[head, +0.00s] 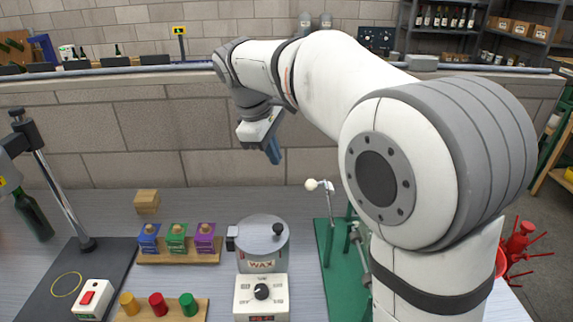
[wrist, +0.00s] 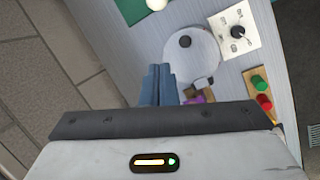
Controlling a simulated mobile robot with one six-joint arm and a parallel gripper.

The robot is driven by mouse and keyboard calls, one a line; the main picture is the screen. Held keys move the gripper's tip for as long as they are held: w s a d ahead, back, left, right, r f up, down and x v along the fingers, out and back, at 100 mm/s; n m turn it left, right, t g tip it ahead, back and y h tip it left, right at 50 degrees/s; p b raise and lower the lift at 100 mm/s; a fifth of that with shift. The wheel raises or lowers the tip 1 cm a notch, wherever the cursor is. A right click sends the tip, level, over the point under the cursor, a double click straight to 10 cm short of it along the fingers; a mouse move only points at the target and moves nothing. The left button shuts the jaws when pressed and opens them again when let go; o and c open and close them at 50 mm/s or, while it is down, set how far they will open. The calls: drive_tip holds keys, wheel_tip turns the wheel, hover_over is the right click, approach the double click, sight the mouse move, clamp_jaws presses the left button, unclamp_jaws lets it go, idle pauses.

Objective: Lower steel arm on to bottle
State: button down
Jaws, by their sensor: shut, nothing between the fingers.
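A thin steel arm (head: 327,205) with a white ball knob (head: 312,184) stands raised over a green base (head: 327,262), left of my arm's large joint. The knob also shows at the top edge of the wrist view (wrist: 156,4), beside the green base (wrist: 130,11). My gripper (head: 273,153), with blue fingers, is shut and empty. It hangs above and left of the knob in the head view, apart from it; its fingers show in the wrist view (wrist: 158,72). My arm hides part of the green base. I see no bottle under the steel arm.
A lidded wax pot (head: 262,240) stands left of the green base, behind a control box (head: 260,297). Blue, green and purple blocks sit on a wooden rack (head: 180,257). A dark green bottle (head: 33,215) leans at far left.

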drive_tip(key=d+f+p, duration=0.2)
drive_tip(key=d+f, duration=0.3)
drive_tip(key=f, duration=0.2)
drive_tip(key=shift+s+d, duration=0.2)
drive_tip(key=shift+s, duration=0.05)
drive_tip(key=shift+s+r, duration=0.1)
drive_tip(key=shift+r, duration=0.1)
